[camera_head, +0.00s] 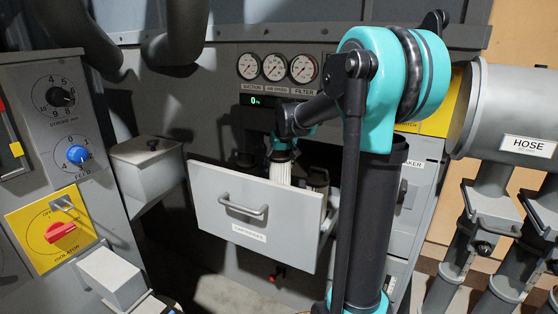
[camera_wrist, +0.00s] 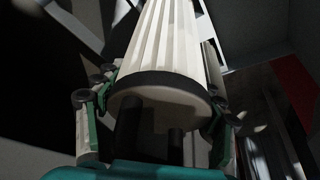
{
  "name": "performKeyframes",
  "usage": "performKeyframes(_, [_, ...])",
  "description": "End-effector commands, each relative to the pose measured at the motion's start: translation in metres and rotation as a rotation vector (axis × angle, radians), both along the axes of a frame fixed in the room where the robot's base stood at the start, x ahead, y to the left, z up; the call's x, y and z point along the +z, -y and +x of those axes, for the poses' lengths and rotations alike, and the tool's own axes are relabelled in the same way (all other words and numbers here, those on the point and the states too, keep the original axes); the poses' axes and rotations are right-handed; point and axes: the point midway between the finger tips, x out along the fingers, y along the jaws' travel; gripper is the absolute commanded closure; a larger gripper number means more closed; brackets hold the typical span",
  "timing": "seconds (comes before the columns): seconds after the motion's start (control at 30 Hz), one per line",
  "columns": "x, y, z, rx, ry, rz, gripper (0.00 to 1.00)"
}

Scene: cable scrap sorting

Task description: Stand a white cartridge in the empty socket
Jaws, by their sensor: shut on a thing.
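My gripper (camera_head: 283,148) is shut on a white pleated cartridge (camera_head: 283,172). In the head view the cartridge looks roughly upright, behind the front panel of the open drawer (camera_head: 205,205), which hides its lower end. In the wrist view the cartridge (camera_wrist: 170,45) runs away from the camera, and its dark-banded round end (camera_wrist: 160,100) sits between the two fingers. I cannot tell whether its far end touches anything. The empty socket cannot be made out in either view.
A brownish cylinder (camera_head: 318,178) stands right of the held cartridge, partly hidden by my arm. Gauges (camera_head: 276,67) and a green display (camera_head: 256,101) are above the drawer. A grey box (camera_head: 147,165) juts out at left; hose pipes (camera_head: 492,180) stand at right.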

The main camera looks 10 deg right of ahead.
Motion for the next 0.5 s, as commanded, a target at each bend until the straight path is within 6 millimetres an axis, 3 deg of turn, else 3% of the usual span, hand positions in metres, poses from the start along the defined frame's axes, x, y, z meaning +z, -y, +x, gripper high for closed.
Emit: performKeyframes(0.5, [-0.038, 0.000, 0.000, 0.000, 0.000, 0.000, 0.87])
